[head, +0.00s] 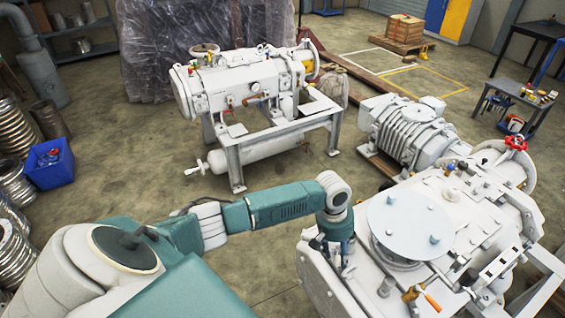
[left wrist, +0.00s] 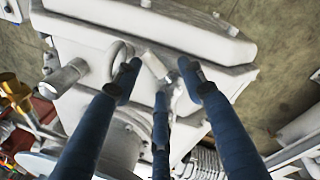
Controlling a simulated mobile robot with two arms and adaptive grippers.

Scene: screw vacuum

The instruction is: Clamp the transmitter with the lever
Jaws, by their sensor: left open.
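My left gripper (head: 338,246) is over the left end of the white vacuum machine (head: 440,210). In the left wrist view, its three blue fingers (left wrist: 158,80) are spread open around a small pale metal part (left wrist: 157,66) on the machine, with no clear contact. A ring-shaped fitting (left wrist: 121,54) is beside the left finger, and a pale cylinder (left wrist: 62,79) sticks out further left. I cannot tell which part is the transmitter or the clamp lever. An orange-handled lever (head: 431,301) is on the machine's front side. My right gripper is out of view.
A round plate (head: 408,222) with small knobs is right of the gripper. A red handwheel (head: 516,143) is at the machine's far end. Another pump on a frame (head: 234,160) stands behind.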

